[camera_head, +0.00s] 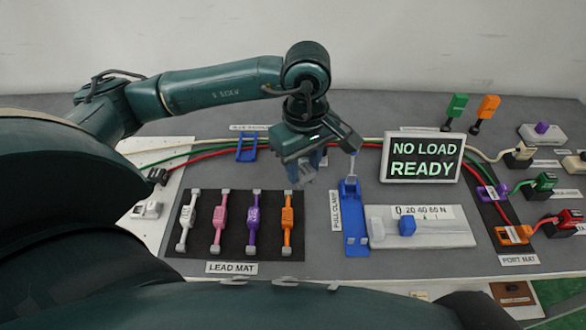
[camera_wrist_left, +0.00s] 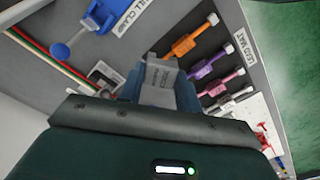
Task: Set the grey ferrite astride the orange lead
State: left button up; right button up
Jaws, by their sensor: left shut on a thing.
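My left gripper (camera_head: 312,160) is shut on the grey ferrite (camera_wrist_left: 159,80), a small block with lettering on its face, and holds it above the table. In the head view the ferrite is small and partly hidden by the fingers. The orange lead (camera_head: 287,222) lies at the right end of the black lead mat (camera_head: 271,240), in front of and below the gripper. It also shows in the left wrist view (camera_wrist_left: 188,43), beyond the ferrite and apart from it. My right gripper is not in view.
White, pink (camera_head: 220,222) and purple (camera_head: 253,220) leads lie left of the orange one. The blue pull clamp (camera_head: 355,220) stands close to the mat's right. Red, green and white cables run behind, through a blue holder (camera_head: 247,150). A sign (camera_head: 422,158) reads "NO LOAD READY".

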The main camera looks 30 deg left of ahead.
pick_arm(q)
jog(key=n, duration=0.5)
jog(key=shift+s+a+f+n, duration=0.2)
jog(key=shift+a+f+n, duration=0.1)
jog(key=shift+a+n, duration=0.1)
jog(key=n, duration=0.2)
jog(key=shift+a+f+n, duration=0.1)
jog(key=shift+n, duration=0.3)
jog(key=n, duration=0.5)
jog(key=shift+s+a+f+b, duration=0.1)
jog(key=shift+a+f+b, duration=0.15)
jog(key=shift+b, duration=0.1)
jog(key=n, duration=0.3)
jog(key=shift+a+f, duration=0.1)
jog(key=shift+a, duration=0.05)
jog(key=n, duration=0.8)
jog(key=a+f+n, duration=0.1)
jog(key=n, duration=0.3)
jog(key=shift+s+n+b, duration=0.2)
jog(key=shift+n+b, duration=0.1)
jog(key=shift+f+b, duration=0.15)
jog(key=shift+b, duration=0.15)
